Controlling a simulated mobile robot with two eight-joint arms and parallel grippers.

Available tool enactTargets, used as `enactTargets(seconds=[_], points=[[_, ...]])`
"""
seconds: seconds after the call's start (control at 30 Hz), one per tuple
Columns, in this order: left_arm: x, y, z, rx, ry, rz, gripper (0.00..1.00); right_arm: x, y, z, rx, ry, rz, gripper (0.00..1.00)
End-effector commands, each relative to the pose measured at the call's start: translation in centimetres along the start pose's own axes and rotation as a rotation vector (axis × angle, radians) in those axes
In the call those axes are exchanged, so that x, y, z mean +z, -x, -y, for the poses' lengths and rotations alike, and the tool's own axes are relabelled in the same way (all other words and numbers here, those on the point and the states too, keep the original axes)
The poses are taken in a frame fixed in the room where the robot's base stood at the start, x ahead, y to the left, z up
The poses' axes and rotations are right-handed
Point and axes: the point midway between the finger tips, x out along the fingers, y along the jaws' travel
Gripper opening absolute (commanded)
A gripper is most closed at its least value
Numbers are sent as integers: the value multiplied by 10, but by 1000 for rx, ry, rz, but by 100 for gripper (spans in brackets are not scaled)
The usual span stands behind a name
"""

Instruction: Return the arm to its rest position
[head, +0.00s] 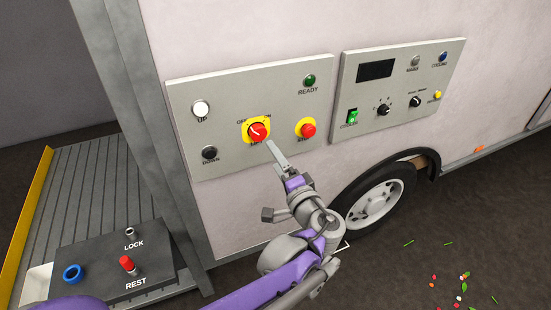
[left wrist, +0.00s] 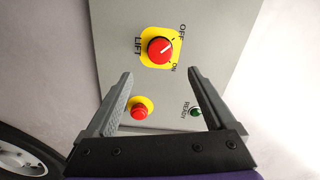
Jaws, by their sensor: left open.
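My left arm reaches up from the bottom of the head view. Its gripper (head: 275,155) is in front of the grey lift control panel (head: 230,150), just below and right of the red rotary switch (head: 257,131) on its yellow plate. In the left wrist view the gripper (left wrist: 160,74) is open, with nothing between its two grey fingers. The red switch (left wrist: 160,50) lies beyond the fingertips, and a red button (left wrist: 139,113) shows between the fingers. My right gripper is not in view.
A second panel (head: 440,60) with a green switch and knobs is to the right. Below are a wheel (head: 376,202) and scattered petals on the dark floor. At lower left, a dark box (head: 95,262) with LOCK and REST labels stands by a ribbed platform (head: 85,190).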

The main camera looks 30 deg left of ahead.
Motion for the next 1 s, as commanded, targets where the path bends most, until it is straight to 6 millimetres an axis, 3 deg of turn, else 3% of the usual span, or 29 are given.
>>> enactTargets(seconds=[0.23, 0.33, 0.43, 0.53, 0.73, 0.83, 1.0], points=[[0, 0, 0, 1, 0, 1, 89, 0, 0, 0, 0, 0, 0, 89], [10, -1, -5, 37, 8, 18, 89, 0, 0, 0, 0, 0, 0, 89], [37, 2, -20, 147, 35, 66, 89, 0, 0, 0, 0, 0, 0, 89], [78, 14, -46, 327, 90, 137, 89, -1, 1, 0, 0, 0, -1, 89], [143, 73, -107, 732, 271, 256, 89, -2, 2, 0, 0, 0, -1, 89], [160, 110, -131, 915, 388, 292, 89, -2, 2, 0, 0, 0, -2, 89], [166, 164, -154, 1142, 573, 316, 89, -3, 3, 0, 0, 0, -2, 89]])
